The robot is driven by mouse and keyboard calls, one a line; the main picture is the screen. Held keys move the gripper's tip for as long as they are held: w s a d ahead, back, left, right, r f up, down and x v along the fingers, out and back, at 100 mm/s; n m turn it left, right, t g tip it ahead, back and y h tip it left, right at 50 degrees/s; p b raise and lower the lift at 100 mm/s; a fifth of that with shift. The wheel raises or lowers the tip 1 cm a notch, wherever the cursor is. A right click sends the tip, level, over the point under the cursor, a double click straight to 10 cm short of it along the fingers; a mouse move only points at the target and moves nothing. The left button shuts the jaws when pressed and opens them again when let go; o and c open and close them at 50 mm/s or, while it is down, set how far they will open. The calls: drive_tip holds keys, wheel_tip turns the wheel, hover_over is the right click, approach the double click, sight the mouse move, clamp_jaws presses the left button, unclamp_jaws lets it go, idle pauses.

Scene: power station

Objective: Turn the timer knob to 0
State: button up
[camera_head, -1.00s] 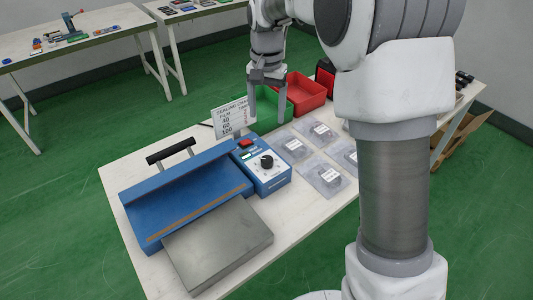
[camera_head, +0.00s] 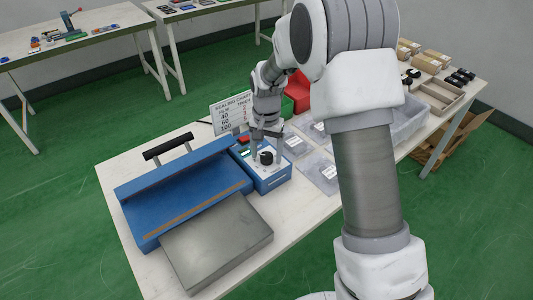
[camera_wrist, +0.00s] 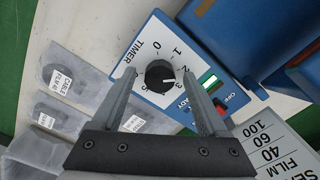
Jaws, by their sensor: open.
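The timer knob (camera_head: 266,157) is a round black dial on the white face of the blue control box (camera_head: 272,183). It also shows in the wrist view (camera_wrist: 159,75), with the word TIMER and printed numbers around it. A pale mark on the knob points toward the right, away from the 0 above it; its exact reading is unclear. My gripper (camera_head: 265,162) is open over the control box. In the wrist view, its two fingers (camera_wrist: 159,82) stand on either side of the knob, with visible gaps. Whether the fingertips reach knob height is unclear.
The blue sealer (camera_head: 185,195) with a black handle lies left of the box, and a grey metal block (camera_head: 217,243) in front. The sealing chart (camera_head: 231,110) stands just behind the box. Plastic packets (camera_head: 320,172) lie to the right. A red switch (camera_wrist: 220,104) is beside the right finger.

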clamp_jaws()
idle(0.4)
drive_tip(key=shift+n, duration=0.3)
drive_tip(key=n, duration=0.3)
drive_tip(key=shift+n+p, duration=0.35)
drive_tip(key=shift+n, duration=0.05)
drive_tip(key=n, duration=0.4)
drive_tip(key=shift+p, duration=0.35)
drive_tip(key=n+p, duration=0.1)
drive_tip(key=n, duration=0.4)
drive_tip(key=shift+n+p, duration=0.65)
drive_tip(key=shift+n, duration=1.55)
